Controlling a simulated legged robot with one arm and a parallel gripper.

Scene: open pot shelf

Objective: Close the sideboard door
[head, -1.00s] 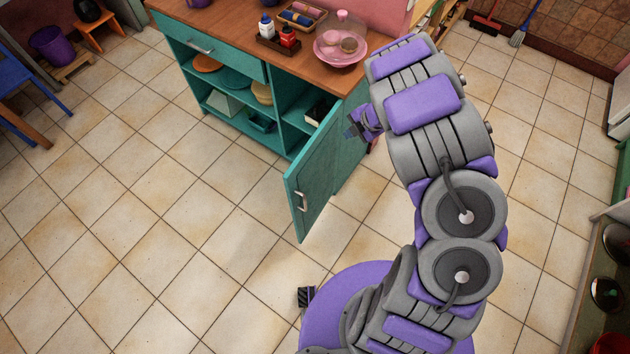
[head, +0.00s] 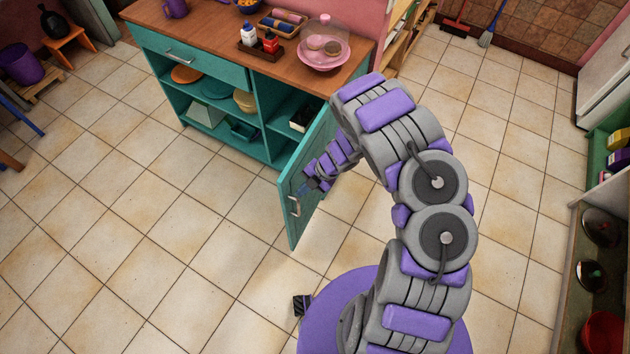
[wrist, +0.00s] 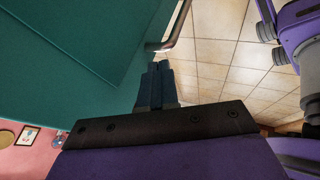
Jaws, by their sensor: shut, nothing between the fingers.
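The teal sideboard (head: 222,68) with a wooden top stands at the back. Its teal door (head: 291,183) is swung wide open toward me, with a metal handle (head: 295,207) near its free edge. My gripper (head: 313,182) is shut and empty, close to the door near the handle; the head view does not make clear whether it touches. In the wrist view, the shut fingers (wrist: 157,85) lie alongside the door panel (wrist: 75,60), with the handle (wrist: 172,38) just beyond their tips.
The open shelves hold an orange plate (head: 186,74), bowls and boxes. A pink cake stand (head: 323,50) and bottles stand on the top. The tiled floor (head: 150,230) left of the door is clear. A shelf with pots (head: 598,270) stands at the right.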

